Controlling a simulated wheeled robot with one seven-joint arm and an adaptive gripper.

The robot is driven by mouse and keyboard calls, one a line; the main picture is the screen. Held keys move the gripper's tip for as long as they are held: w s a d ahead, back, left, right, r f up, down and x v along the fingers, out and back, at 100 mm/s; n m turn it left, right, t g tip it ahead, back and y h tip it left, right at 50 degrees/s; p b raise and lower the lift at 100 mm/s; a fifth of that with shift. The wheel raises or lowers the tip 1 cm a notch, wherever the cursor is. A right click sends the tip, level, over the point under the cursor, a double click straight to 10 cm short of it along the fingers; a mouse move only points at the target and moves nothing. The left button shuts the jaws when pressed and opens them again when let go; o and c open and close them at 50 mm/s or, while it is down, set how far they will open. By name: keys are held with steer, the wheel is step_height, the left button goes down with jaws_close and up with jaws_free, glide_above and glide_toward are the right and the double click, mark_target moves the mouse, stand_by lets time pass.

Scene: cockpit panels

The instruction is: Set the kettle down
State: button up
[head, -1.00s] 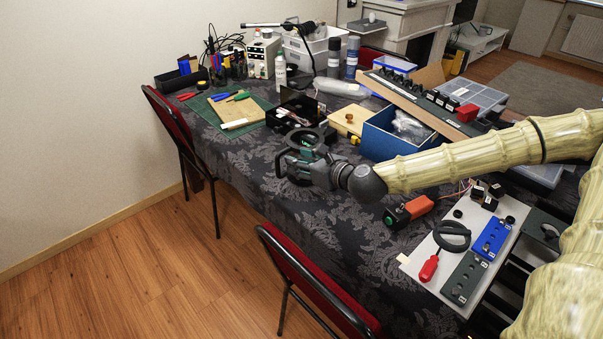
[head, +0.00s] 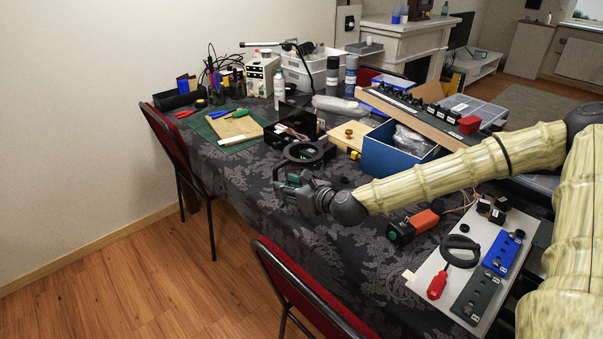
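I cannot make out a kettle in the head view. My gripper (head: 280,187) reaches in from the right and is over the near left part of the dark patterned table (head: 345,250). Dark and greenish parts crowd around its fingers, so I cannot tell whether they are open or hold anything. A black ring-shaped thing (head: 303,152) is just beyond the gripper, in front of an open black box (head: 292,122). I cannot tell what the ring belongs to.
A blue box (head: 388,158) and a wooden block with a knob (head: 346,139) stand right of the ring. A green mat (head: 205,128) with tools lies at the far left. A white board (head: 440,272) lies near right. Red chairs (head: 300,290) line the near edge.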

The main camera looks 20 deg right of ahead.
steer(key=shift+p+x, duration=0.45)
steer(key=shift+x, duration=2.5)
steer(key=shift+r, duration=0.15)
jaws_close()
